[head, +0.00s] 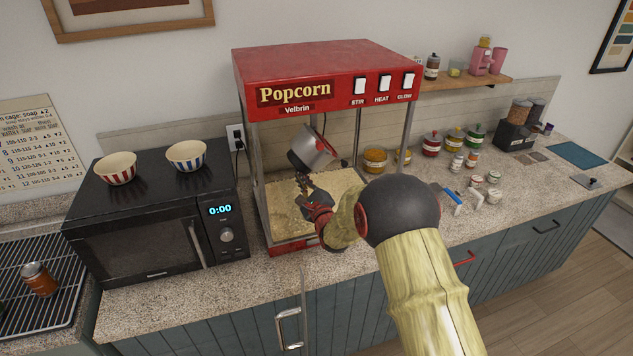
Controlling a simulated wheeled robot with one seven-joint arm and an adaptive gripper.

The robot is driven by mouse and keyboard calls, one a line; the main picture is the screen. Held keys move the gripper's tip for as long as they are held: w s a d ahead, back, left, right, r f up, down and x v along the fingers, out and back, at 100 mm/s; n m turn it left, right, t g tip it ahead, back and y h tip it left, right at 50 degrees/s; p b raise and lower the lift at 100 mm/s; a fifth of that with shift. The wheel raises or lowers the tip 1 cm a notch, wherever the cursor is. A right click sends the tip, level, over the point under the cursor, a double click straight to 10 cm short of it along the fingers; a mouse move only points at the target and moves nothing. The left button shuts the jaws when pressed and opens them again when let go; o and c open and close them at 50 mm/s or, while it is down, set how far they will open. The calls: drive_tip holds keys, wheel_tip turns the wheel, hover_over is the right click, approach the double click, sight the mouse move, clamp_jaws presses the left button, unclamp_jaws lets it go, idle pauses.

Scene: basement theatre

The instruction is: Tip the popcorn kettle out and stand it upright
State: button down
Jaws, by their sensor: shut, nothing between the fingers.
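The red popcorn machine (325,70) stands on the counter, labelled "Popcorn Velbrin". Its metal kettle (312,147) hangs inside the cabinet and looks tilted; a dark opening or side faces left. Popcorn (345,187) covers the cabinet floor beneath it. My gripper (303,182) is inside the front of the cabinet, just below the kettle. It is shut and empty. I cannot tell whether its fingertips touch the kettle. My wrist and arm hide the machine's lower right front and part of the popcorn bed.
A black microwave (150,235) with two striped bowls (187,155) on top stands close on the left. Several jars (432,143) and a grinder-like black appliance (515,132) stand on the right. A shelf (465,81) is behind. Speckled counter (215,300) is clear in front.

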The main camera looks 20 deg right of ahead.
drive_tip(key=shift+a+r+m, duration=0.2)
drive_tip(key=shift+r+m, duration=0.1)
drive_tip(key=shift+w+d+r, duration=0.1)
drive_tip(key=shift+r, duration=0.05)
idle(0.9)
